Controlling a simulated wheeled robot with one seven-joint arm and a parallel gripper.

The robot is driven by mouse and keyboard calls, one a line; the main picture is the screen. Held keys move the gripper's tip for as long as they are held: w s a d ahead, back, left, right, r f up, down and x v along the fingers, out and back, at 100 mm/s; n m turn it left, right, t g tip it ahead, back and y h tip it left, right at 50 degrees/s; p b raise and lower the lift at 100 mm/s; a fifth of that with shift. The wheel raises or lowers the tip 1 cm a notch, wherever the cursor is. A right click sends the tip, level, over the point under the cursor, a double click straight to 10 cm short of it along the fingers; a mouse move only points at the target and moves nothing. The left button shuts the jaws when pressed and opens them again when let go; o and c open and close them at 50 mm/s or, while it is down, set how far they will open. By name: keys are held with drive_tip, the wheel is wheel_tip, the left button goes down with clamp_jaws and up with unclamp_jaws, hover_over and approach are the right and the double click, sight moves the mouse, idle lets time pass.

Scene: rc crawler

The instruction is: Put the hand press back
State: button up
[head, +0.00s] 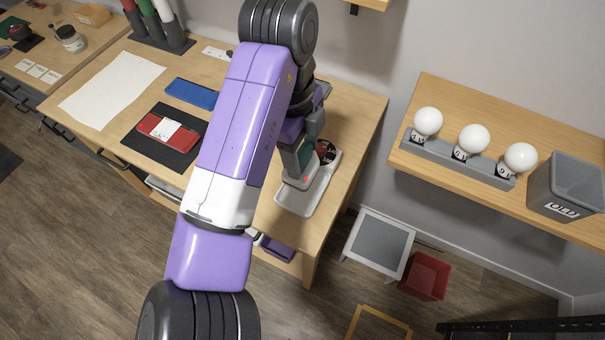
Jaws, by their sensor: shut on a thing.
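My gripper (300,146) points down over the right end of the wooden desk, partly hidden by my arm. It is shut on what looks like the hand press (299,176), a small pale grey piece just below the fingers. The press is over or on a shallow white tray (292,207); I cannot tell whether it touches the tray. A dark round piece with red and white marks (326,152) is at the tray's far end, right beside the gripper.
The desk (356,125) also holds a red device on a black mat (163,137), a blue box (191,94) and a white sheet (112,90). A wall shelf (455,95) at right carries white bulbs and a grey "OLD" bin (565,187). A red bin (427,276) stands on the floor.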

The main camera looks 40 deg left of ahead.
wheel_tip(320, 180, down, 4)
drive_tip(key=shift+f+b, duration=0.1)
drive_tip(key=shift+b, duration=0.2)
drive_tip(key=shift+f, duration=2.1)
drive_tip(key=o, duration=1.4)
drive_tip(key=shift+f, duration=0.1)
drive_tip(key=shift+c, duration=0.2)
drive_tip(key=r, duration=0.4)
drive_tip(key=a+r, duration=0.1)
drive_tip(key=r, duration=0.3)
drive_tip(key=r+p, duration=0.1)
drive_tip(key=r, duration=0.3)
drive_tip(key=shift+s+a, duration=0.15)
